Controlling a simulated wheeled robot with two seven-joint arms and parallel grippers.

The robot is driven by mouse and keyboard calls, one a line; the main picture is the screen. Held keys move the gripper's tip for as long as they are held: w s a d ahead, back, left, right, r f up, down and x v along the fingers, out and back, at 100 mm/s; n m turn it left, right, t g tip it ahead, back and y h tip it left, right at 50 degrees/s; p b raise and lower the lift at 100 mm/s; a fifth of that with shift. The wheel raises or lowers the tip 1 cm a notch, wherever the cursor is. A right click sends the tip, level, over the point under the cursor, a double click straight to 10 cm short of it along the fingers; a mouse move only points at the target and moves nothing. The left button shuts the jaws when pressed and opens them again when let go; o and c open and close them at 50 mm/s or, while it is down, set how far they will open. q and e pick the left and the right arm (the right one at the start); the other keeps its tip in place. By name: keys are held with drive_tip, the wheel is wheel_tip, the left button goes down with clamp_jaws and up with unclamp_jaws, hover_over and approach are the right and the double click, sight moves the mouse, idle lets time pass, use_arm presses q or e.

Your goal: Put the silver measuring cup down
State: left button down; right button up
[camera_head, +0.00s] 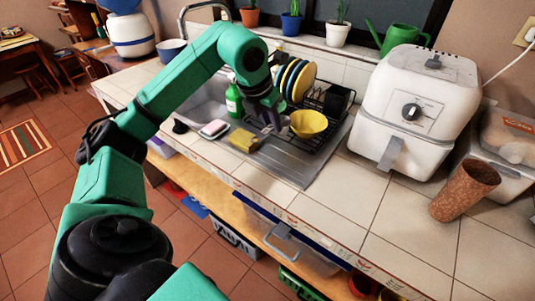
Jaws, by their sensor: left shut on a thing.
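My left gripper (271,118) reaches over the sink drainboard (292,165), between the yellow sponge (243,140) and the yellow bowl (308,123). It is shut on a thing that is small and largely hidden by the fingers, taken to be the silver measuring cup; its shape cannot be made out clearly. I cannot tell whether it touches the drainboard. The drainboard in front of the gripper is bare grey metal. My right gripper is not in view.
Behind the gripper stand a green bottle (234,101) and a black dish rack with upright plates (297,80). A soap dish (214,129) is left of the sponge. A white air fryer (415,110) and brown cup (465,190) stand right. The front counter tiles are clear.

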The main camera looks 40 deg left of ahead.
use_arm(q)
wheel_tip(320, 180, down, 12)
drive_tip(key=shift+w+r+p, duration=0.1)
drive_tip(key=shift+r+p, duration=0.05)
drive_tip(key=shift+p, duration=0.35)
drive_tip(key=shift+f, duration=0.35)
drive_tip(key=c, duration=0.7)
unclamp_jaws()
drive_tip(key=shift+r, duration=0.1)
